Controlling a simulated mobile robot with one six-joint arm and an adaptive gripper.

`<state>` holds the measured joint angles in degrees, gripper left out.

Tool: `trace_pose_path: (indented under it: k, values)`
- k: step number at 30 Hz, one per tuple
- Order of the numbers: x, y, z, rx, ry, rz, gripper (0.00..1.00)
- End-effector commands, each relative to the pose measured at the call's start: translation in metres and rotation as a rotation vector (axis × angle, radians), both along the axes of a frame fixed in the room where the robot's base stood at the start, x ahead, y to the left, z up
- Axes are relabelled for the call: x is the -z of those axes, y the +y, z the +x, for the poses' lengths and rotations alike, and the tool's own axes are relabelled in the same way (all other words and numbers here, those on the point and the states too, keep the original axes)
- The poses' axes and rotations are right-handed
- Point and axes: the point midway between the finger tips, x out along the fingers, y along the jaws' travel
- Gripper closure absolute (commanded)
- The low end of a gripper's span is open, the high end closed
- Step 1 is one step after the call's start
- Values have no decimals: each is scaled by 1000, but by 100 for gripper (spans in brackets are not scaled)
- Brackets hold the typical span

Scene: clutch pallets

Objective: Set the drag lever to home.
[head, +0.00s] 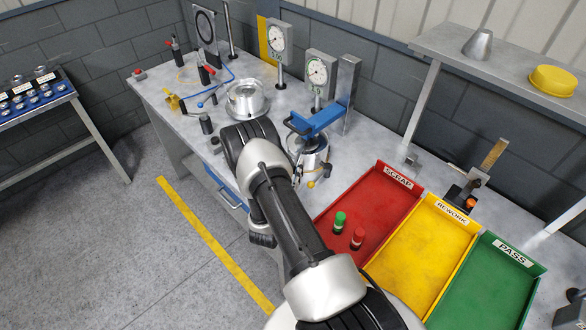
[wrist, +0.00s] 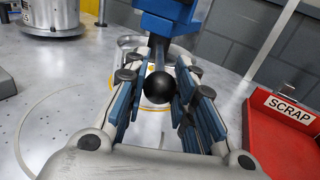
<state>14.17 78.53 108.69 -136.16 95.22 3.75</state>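In the wrist view a black ball knob (wrist: 158,88) sits between the two fingers of my gripper (wrist: 163,60). In the head view the blue arm (head: 322,120) of the gauge stand reaches over a round metal fixture (head: 314,155). My own arm stands in front there and the knob cannot be picked out.
Two dial gauges (head: 318,72) stand behind the blue arm. A round metal part (head: 247,98) sits to its left. The red SCRAP tray (head: 384,186), yellow REWORK tray (head: 430,240) and green PASS tray (head: 490,285) lie to the right.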

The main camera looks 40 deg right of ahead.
Motion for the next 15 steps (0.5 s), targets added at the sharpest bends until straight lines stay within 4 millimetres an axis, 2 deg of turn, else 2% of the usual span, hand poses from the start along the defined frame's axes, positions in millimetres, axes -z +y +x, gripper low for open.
trace_pose_path:
  k: [9, 15]
  values:
    - [0, 0, 0, 0, 0, 0, 100]
    - [0, 0, 0, 0, 1, -1, 100]
